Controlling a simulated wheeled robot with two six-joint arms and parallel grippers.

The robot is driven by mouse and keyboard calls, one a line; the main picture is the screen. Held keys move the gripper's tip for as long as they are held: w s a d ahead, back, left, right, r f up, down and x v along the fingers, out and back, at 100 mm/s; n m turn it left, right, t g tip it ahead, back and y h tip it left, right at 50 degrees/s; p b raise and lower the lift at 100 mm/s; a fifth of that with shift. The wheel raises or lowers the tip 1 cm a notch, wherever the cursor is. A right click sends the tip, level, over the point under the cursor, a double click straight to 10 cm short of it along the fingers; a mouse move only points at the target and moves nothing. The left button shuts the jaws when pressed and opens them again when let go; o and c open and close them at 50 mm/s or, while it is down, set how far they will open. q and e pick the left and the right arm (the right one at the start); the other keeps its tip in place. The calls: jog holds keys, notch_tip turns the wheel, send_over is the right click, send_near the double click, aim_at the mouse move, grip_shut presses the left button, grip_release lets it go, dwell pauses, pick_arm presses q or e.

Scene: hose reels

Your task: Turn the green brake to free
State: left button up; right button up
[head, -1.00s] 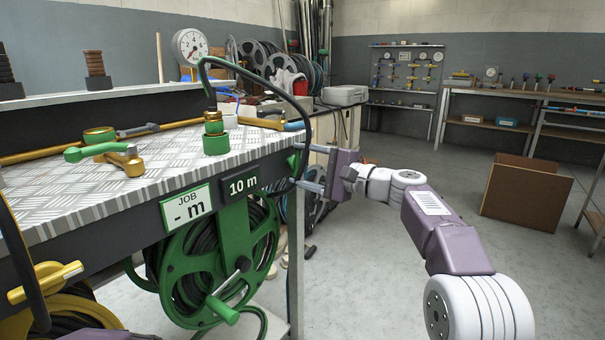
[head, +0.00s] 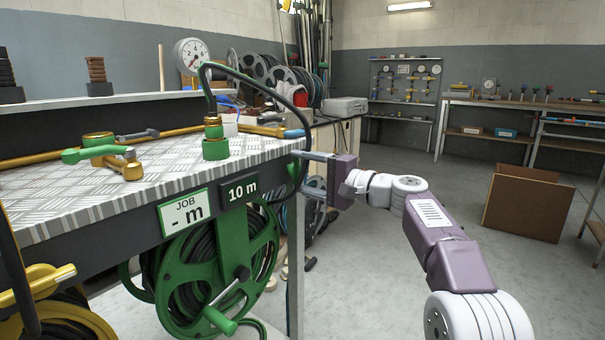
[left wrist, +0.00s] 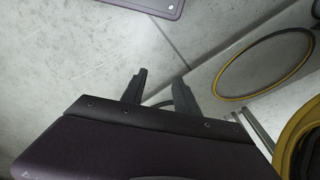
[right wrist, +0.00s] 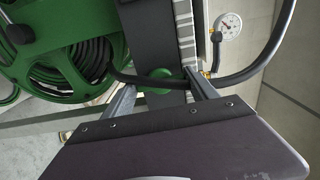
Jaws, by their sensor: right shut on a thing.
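The green reel (head: 247,246) hangs under the bench, below the sign "10 m", with a crank handle at its front. In the right wrist view, a rounded green knob (right wrist: 160,80), which looks like the brake, sits at the bench's end between my fingers. My right gripper (head: 300,170) is at the bench's right end, shut on this knob; the exact contact is partly hidden by the black hose. The knob's setting cannot be read. My left gripper (left wrist: 160,78) is open and empty above the floor, in the left wrist view.
The black hose (head: 300,110) loops from the green fitting (head: 214,148) down past my right gripper. A sign "JOB - m" (head: 187,210) is on the bench edge. A yellow reel (head: 60,312) is at the lower left.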

jog(key=o, duration=1.4)
jog(key=shift+c, duration=0.2)
jog(key=p+v, duration=0.1)
jog(key=v, duration=0.8)
